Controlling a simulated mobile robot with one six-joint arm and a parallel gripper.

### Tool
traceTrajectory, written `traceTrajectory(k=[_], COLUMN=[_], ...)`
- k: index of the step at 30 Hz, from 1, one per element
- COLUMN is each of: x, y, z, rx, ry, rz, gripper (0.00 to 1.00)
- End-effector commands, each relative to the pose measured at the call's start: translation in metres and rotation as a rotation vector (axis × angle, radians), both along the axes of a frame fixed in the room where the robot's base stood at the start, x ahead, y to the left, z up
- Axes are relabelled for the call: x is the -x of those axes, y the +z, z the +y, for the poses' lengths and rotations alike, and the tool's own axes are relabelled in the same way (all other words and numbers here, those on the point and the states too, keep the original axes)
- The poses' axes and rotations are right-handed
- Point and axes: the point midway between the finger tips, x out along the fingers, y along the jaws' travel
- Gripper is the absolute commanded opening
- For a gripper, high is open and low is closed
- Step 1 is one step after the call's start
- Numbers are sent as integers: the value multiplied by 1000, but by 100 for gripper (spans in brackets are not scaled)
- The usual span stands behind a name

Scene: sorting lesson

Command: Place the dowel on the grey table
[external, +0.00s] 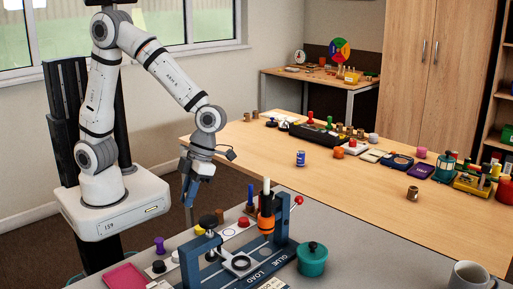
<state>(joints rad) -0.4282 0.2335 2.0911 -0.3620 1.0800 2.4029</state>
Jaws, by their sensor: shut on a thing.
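My gripper (188,188) hangs pointing down at the back left edge of the grey table, left of the blue press stand. It is shut on a slim thing, taken as the dowel; at this size I cannot clearly part it from the blue fingers. The grey table (395,262) fills the front of the view. The gripper is above the level of the things at that edge; I cannot tell its exact height.
On the grey table stand a blue press frame (213,263), a teal pot (312,262), a grey mug (470,276), a pink tray (124,277) and several coloured pegs. The grey table's right front is largely bare. A wooden table (350,205) with many small things lies behind.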

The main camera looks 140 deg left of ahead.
Motion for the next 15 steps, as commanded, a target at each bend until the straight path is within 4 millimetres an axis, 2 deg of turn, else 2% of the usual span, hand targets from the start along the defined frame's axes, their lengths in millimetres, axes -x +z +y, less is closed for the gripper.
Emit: traceTrajectory(k=[6,15], x=[2,2], y=[-42,-70], z=[-2,-1], rx=[3,1], ry=[-7,-6], rz=[5,3], gripper=[0,0])
